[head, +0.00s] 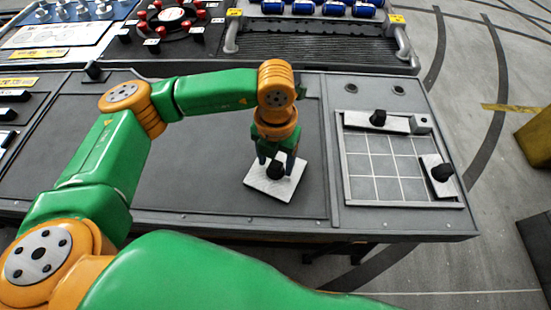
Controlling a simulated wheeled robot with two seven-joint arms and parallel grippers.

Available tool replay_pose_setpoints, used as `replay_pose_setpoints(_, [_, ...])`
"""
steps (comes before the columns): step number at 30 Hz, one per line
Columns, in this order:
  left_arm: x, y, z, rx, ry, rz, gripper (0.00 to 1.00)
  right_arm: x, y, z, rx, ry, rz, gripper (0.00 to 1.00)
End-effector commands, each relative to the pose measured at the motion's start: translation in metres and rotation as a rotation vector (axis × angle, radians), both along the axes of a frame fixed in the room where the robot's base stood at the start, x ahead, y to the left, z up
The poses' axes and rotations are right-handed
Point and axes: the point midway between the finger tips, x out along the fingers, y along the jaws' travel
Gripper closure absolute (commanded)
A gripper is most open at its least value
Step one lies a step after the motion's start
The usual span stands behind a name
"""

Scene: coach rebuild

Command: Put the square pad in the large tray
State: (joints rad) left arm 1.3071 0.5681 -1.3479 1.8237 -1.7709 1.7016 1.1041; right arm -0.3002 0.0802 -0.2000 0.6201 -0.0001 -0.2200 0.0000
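The white square pad (286,188) with a black knob lies on the dark grey middle panel of the bench, turned at an angle. My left gripper (276,166) points down over it, with its fingers on either side of the knob. Whether the fingers touch the knob is too small to tell. The large tray appears to be the white-framed, gridded square (371,191) on the right. It holds a white bar with a black knob (387,122) along its back and another knobbed white piece (438,182) at its right side. My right gripper is not in view.
The tray's middle and left cells are bare. Panels with red knobs (172,16) and blue cylinders (304,8) stand behind. The bench's front edge (400,234) is near.

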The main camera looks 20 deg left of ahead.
Motion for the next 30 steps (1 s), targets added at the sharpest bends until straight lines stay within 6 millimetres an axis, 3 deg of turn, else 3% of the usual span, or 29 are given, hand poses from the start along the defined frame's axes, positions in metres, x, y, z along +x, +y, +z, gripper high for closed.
replay_pose_setpoints(9, [0.001, 0.000, 0.009, -0.001, -0.002, 0.000, 0.36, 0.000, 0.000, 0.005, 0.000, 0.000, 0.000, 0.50])
replay_pose_setpoints(21, [0.001, -0.001, 0.107, -0.001, -0.002, 0.001, 0.36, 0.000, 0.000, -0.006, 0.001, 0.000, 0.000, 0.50])
replay_pose_setpoints(25, [0.000, -0.001, 0.122, -0.002, 0.001, 0.000, 0.36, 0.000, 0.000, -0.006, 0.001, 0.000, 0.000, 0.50])
replay_pose_setpoints(30, [0.000, -0.001, 0.124, -0.002, 0.004, -0.001, 0.36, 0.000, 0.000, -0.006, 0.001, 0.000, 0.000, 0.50])
